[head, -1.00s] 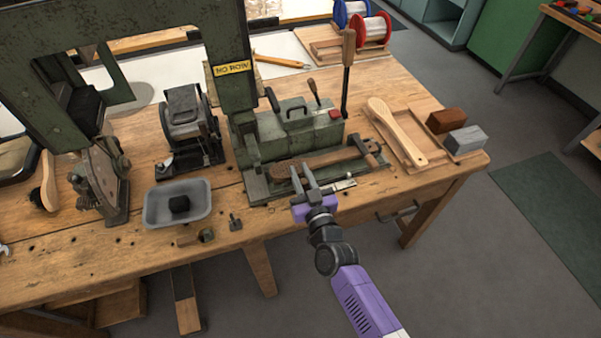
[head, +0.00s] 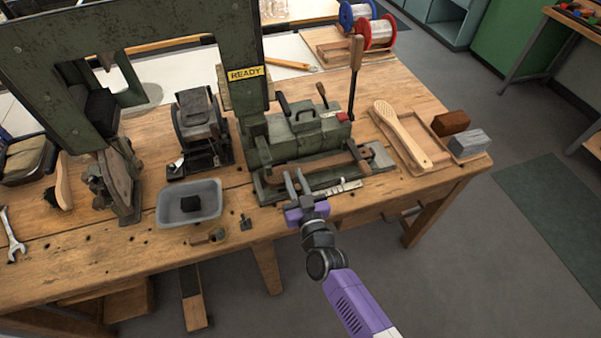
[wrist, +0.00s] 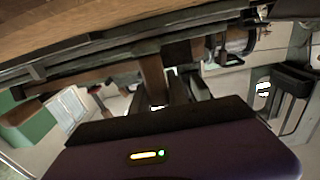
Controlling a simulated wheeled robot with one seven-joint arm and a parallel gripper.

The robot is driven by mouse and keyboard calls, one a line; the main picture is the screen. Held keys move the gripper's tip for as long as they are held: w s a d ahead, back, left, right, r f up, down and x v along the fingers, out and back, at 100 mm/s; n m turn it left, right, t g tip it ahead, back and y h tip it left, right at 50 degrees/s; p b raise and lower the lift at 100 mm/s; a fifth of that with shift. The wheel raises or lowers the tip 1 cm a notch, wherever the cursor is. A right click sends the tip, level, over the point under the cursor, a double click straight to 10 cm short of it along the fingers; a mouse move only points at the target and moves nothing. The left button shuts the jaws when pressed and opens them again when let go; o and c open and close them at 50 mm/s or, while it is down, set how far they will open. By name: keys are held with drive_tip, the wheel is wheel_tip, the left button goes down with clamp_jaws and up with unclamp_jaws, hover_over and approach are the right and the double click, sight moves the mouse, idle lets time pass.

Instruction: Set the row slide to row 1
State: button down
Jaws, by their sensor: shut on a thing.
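The green tufting machine (head: 295,143) stands on the wooden bench, with the row slide (head: 325,168), a brown bar, along its front. A light scale strip (head: 340,188) lies on its front edge. My gripper (head: 297,180) is at the slide's front left, its two grey fingers pointing at the machine. In the wrist view, the fingers (wrist: 178,92) are close around a brown upright piece of the slide (wrist: 152,78). The exact contact and the row marks are too small to make out.
A grey tray (head: 190,212) with a black block stands left of my gripper. A paddle-shaped wooden brush back (head: 402,130), a brown block (head: 450,123) and a grey block (head: 468,143) lie on the right. A tall lever (head: 355,75) rises behind the slide. The floor in front is clear.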

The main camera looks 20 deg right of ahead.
sight(297, 192)
drive_tip(key=shift+a, duration=0.2)
drive_tip(key=c, duration=1.3)
unclamp_jaws()
drive_tip(key=shift+s+p, duration=0.5)
drive_tip(key=shift+s, duration=3.4)
